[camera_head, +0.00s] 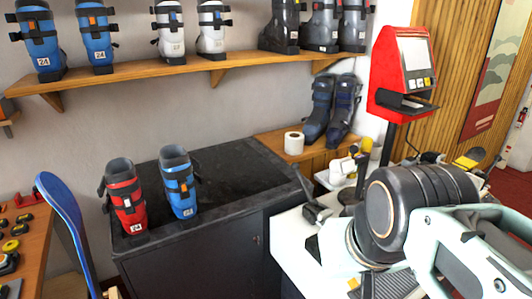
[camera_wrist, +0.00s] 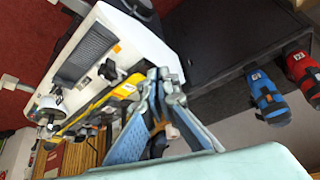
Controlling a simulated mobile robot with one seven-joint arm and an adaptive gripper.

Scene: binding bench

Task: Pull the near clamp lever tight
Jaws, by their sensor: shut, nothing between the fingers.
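A white bench (camera_head: 288,232) stands right of the dark cabinet; in the wrist view its top (camera_wrist: 128,45) runs diagonally. A yellow and dark ski-like bar (camera_wrist: 122,90) lies along it. A small black clamp-like part with a lever (camera_wrist: 108,70) sits beside the bar; I cannot tell whether it is the near clamp or how tight its lever is. My gripper (camera_wrist: 163,76) is shut and empty, its tips right of that part, apart from it in the picture. In the head view my arm hides the gripper and much of the bench. A black part (camera_head: 317,211) shows at the bench's left.
A red boot (camera_head: 125,195) and a blue boot (camera_head: 179,182) stand on the dark cabinet (camera_head: 240,175). A red terminal (camera_head: 402,72) stands behind my arm. A grey ribbed mat (camera_wrist: 86,54) lies on the bench.

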